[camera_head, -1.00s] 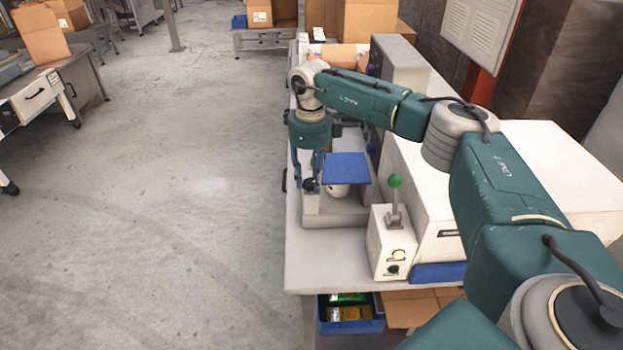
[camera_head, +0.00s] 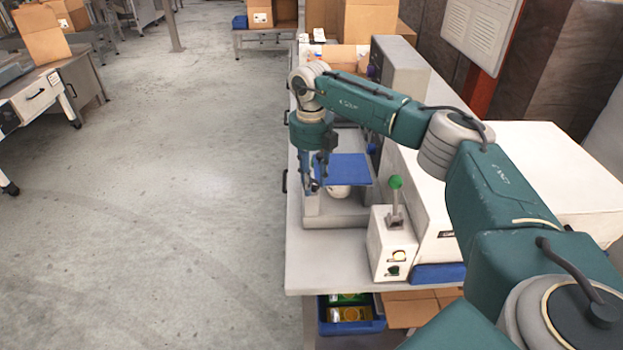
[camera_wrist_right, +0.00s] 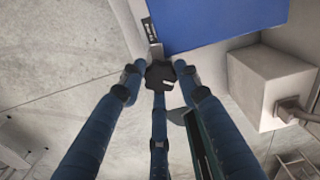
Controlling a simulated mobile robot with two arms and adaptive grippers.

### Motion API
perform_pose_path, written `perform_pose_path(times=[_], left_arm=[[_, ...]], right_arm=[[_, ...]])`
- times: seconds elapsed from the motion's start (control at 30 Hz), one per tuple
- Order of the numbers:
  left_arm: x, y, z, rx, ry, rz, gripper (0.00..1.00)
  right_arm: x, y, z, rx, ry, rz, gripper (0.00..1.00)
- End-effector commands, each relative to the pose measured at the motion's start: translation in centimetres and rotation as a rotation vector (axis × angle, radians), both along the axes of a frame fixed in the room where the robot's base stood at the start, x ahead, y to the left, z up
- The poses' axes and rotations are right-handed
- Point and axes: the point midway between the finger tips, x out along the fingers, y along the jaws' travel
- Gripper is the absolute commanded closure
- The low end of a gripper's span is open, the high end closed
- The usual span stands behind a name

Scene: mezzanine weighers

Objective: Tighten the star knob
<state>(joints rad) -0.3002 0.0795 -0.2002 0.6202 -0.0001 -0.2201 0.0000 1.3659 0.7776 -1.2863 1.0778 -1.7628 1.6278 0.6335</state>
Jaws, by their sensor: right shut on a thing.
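The star knob (camera_wrist_right: 160,75) is black and lobed, on the near left of a small weigher with a blue platform (camera_head: 343,168). The platform also shows at the top of the wrist view (camera_wrist_right: 225,20). My right gripper (camera_head: 316,184) points down beside the platform's left edge. In the wrist view its fingertips (camera_wrist_right: 159,72) close on the knob from both sides. In the head view the fingers largely hide the knob. A white round part (camera_head: 338,191) shows under the platform. My left gripper is out of view.
A white control box (camera_head: 390,243) with a green-knobbed lever (camera_head: 395,183) stands right of the weigher. A large white cabinet (camera_head: 500,190) lies behind it. A blue bin (camera_head: 350,325) sits below the worktop. The floor left of the table is clear.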

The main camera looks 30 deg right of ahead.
Motion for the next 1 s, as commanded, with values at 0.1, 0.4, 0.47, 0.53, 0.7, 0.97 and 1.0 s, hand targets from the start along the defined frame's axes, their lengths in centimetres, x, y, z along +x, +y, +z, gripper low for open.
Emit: perform_pose_path(times=[0.1, 0.4, 0.47, 0.53, 0.7, 0.97, 1.0], left_arm=[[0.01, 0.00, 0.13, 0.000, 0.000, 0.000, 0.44], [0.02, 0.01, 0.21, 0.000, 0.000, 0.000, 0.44], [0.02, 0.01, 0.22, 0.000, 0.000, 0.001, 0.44], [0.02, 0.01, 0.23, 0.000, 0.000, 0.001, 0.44], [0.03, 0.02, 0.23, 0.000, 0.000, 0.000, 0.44], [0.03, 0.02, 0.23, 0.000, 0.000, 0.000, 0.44], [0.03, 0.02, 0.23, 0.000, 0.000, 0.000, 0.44]], right_arm=[[0.58, -0.11, 0.65, 0.001, -0.022, -0.081, 0.94], [0.57, -0.25, 0.71, 0.002, -0.022, -0.207, 0.94], [0.57, -0.27, 0.70, 0.002, -0.022, -0.220, 0.94], [0.56, -0.28, 0.70, 0.001, -0.022, -0.231, 0.94], [0.54, -0.32, 0.69, 0.001, -0.022, -0.240, 0.94], [0.53, -0.38, 0.68, 0.001, -0.022, -0.241, 0.94], [0.53, -0.38, 0.68, 0.001, -0.022, -0.241, 0.94]])
